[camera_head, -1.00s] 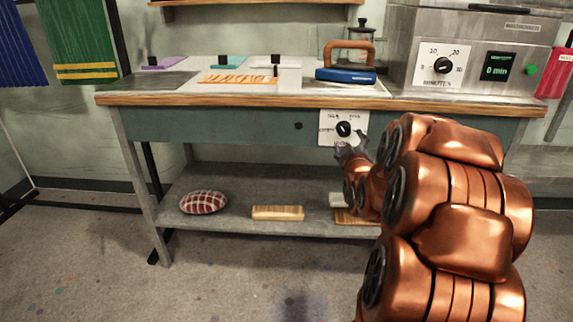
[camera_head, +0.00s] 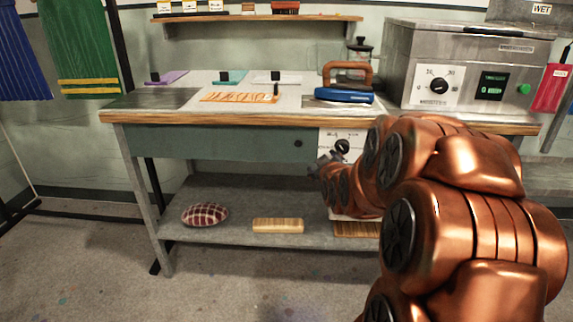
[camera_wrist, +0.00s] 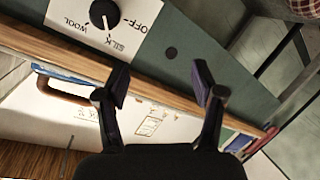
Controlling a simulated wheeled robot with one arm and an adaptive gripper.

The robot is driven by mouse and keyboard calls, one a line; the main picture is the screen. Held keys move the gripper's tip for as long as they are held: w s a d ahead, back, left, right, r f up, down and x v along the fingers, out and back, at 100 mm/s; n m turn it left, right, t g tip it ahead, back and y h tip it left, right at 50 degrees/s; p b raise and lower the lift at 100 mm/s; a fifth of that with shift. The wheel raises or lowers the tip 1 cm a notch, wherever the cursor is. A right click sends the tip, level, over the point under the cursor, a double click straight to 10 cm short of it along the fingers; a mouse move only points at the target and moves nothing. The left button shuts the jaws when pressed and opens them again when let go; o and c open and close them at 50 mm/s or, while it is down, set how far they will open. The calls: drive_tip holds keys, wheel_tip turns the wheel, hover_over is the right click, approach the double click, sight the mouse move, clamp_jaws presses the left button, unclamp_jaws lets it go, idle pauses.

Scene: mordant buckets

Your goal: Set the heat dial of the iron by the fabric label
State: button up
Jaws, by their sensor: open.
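The heat dial (camera_head: 342,146) is a black knob on a white plate on the table's front apron. In the wrist view the dial (camera_wrist: 103,14) is at the upper left, with OFF, SILK and WOOL marks around it; its pointer seems to face SILK. The blue iron (camera_head: 345,96) with a brown handle stands on the tabletop above. An orange-striped cloth (camera_head: 238,97) lies on the white sheet; I cannot read any fabric label. My arm hides the plate's right side.
A steel box (camera_head: 455,65) with its own dial stands at the tabletop's right. A dark round spot (camera_head: 298,143) is on the apron left of the plate. The lower shelf (camera_head: 230,195) holds a checked cushion (camera_head: 205,214) and a wooden brush (camera_head: 278,225). Floor in front is clear.

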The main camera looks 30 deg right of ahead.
drive_tip(key=s+a+r+g+y+p, duration=0.2)
drive_tip(key=s+a+r+p, duration=0.1)
drive_tip(key=a+p, duration=0.3)
drive_tip(key=s+a+r+g+y+p, duration=0.2)
drive_tip(key=a+p, duration=0.4)
drive_tip(key=a, duration=0.4)
drive_tip(key=shift+s+a+r+g+y+p, duration=0.35)
drive_tip(key=shift+s+g, duration=0.35)
drive_tip(key=shift+s, duration=0.35)
drive_tip(key=s+a+f+g+y, duration=0.1)
drive_tip(key=s+a+g, duration=0.3)
drive_tip(key=s, duration=0.5)
drive_tip(key=s+a+f+m+g, duration=0.1)
drive_tip(key=s+a+g, duration=0.2)
drive_tip(key=s+a, duration=0.45)
drive_tip(key=s+a+f+g+y, duration=0.1)
drive_tip(key=s+a+g, duration=0.2)
drive_tip(key=s, duration=0.7)
drive_tip(key=s+p+v, duration=0.2)
drive_tip(key=p+v, duration=0.6)
drive_tip(key=v, duration=0.1)
drive_tip(key=s+r+p+v, duration=0.1)
drive_tip(key=s+p+v, duration=0.1)
drive_tip(key=p+v, duration=0.6)
drive_tip(key=shift+w+r+t+p, duration=0.2)
drive_tip(key=shift+r+t+p, duration=0.2)
drive_tip(key=shift+r, duration=0.15)
